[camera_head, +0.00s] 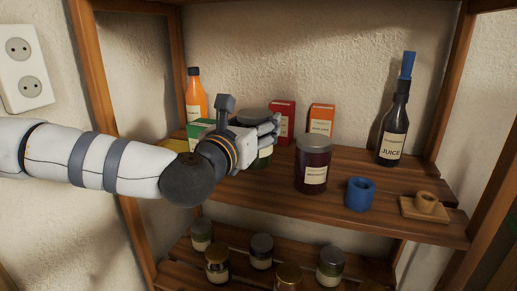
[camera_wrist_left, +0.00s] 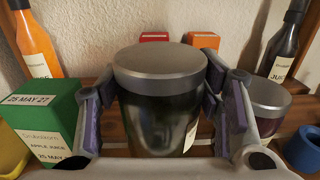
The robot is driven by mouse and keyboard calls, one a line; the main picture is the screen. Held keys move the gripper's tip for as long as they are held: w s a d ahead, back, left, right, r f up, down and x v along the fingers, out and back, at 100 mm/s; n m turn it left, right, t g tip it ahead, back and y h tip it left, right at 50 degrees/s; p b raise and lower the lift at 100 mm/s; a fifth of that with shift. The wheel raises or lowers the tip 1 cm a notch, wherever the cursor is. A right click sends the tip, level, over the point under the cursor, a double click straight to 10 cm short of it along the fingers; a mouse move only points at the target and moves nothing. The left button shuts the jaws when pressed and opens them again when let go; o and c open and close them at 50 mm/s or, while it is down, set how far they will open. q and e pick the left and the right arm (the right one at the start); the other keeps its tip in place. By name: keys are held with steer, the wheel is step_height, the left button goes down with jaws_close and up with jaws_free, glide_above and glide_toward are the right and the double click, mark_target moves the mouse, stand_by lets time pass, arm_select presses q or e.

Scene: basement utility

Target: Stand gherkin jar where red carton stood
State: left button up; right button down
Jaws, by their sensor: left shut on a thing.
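A dark green glass jar with a grey lid, which looks like the gherkin jar (camera_head: 262,158), is held upright over the middle shelf; I cannot tell whether its base touches. My left gripper (camera_head: 262,130) is shut around it. In the left wrist view the jar (camera_wrist_left: 155,118) stands between the purple finger pads; its label is mostly turned away. A red carton (camera_head: 284,118) stands at the back of the shelf, behind the jar, and its top shows in the left wrist view (camera_wrist_left: 154,37). My right gripper is not in view.
An orange carton (camera_head: 321,119) stands right of the red one. A green carton (camera_wrist_left: 45,125) and orange bottle (camera_head: 194,97) are left. A dark juice bottle (camera_head: 393,130) stands back right.

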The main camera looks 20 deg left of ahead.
arm_select(q)
steer(key=shift+w+f, duration=0.45)
steer(key=shift+f, duration=0.05)
steer(key=shift+w+a+f+b, duration=0.15)
steer(key=shift+w+f, duration=0.1)
steer(key=shift+f, duration=0.7)
steer(key=shift+w+d+f+b, duration=0.15)
steer(key=shift+w+f, duration=0.1)
steer(key=shift+f, duration=0.65)
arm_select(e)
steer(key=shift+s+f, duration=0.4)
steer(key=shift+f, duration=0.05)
arm_select(q)
steer(key=shift+a+f, duration=0.1)
steer(key=shift+f, duration=0.05)
steer(key=o, duration=1.3)
steer(key=shift+f, duration=0.2)
steer(key=shift+c, duration=0.2)
steer(key=o, duration=0.4)
steer(key=shift+r, duration=0.1)
steer(key=shift+o, duration=0.2)
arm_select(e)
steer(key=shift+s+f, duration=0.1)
arm_select(q)
steer(key=shift+r, duration=0.1)
